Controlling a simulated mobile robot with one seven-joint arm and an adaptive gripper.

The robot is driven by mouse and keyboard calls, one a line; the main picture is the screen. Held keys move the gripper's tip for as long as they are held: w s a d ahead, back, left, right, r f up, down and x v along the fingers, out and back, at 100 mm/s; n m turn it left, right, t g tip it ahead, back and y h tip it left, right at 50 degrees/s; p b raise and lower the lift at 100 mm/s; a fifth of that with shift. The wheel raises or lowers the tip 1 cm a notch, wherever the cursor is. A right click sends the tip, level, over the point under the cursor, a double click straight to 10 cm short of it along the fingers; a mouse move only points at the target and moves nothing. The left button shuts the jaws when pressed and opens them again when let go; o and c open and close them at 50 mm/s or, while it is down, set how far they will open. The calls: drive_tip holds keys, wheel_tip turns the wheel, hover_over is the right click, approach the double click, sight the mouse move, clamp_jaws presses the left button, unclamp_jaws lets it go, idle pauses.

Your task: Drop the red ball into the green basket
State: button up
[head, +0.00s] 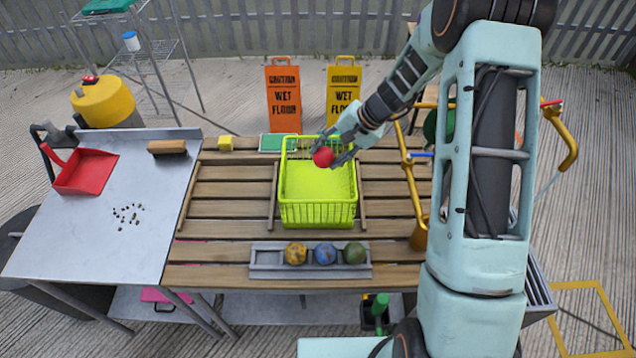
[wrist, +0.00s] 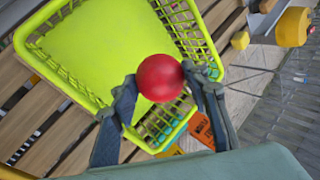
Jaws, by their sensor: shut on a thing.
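The red ball (head: 323,156) is held between the fingertips of my gripper (head: 336,150). In the wrist view the red ball (wrist: 160,78) sits between the two dark fingers of my gripper (wrist: 163,92), which touch it on both sides. The yellow-green basket (head: 318,212) stands upright on the slatted wooden table. The ball appears over the far part of the basket, near its far rim; its exact height above the rim is hard to tell. The basket floor looks empty in the wrist view (wrist: 95,55).
A grey tray (head: 311,272) with several balls lies in front of the basket. A red dustpan (head: 86,171), a brush (head: 167,147) and dark crumbs lie on the metal table at left. A yellow block (head: 225,143) sits behind. Yellow tubing (head: 409,175) stands right of the basket.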

drive_tip(key=shift+f, duration=0.7)
drive_tip(key=o, duration=1)
drive_tip(key=shift+o, duration=0.2)
drive_tip(key=shift+r, duration=0.15)
drive_tip(key=v, duration=1.2)
